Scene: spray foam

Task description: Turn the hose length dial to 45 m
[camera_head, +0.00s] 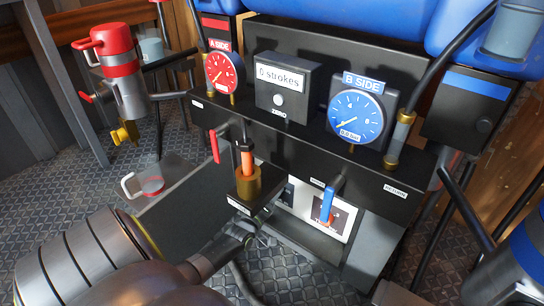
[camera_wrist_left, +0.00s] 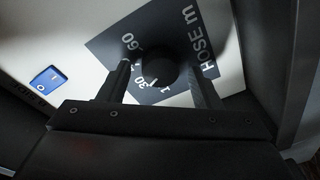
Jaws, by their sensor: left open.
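In the left wrist view the hose length dial is a dark round knob (camera_wrist_left: 158,70) on a dark label plate (camera_wrist_left: 122,42) marked "HOSE m". The numbers 60 and 30 show around it, and others are partly covered. My left gripper (camera_wrist_left: 160,82) is open, with one finger on each side of the knob; I cannot tell whether they touch it. The pointer setting is not clear. In the head view my left arm reaches in from the lower left towards the low white panel (camera_head: 352,226); its fingers are hidden there. My right gripper is not in view.
A blue switch (camera_wrist_left: 48,80) sits left of the dial plate. In the head view a blue lever (camera_head: 327,203), a brass fitting with an orange rod (camera_head: 247,168) and a red lever (camera_head: 215,146) crowd the black machine. Red gauge (camera_head: 221,73) and blue gauge (camera_head: 356,117) stand above.

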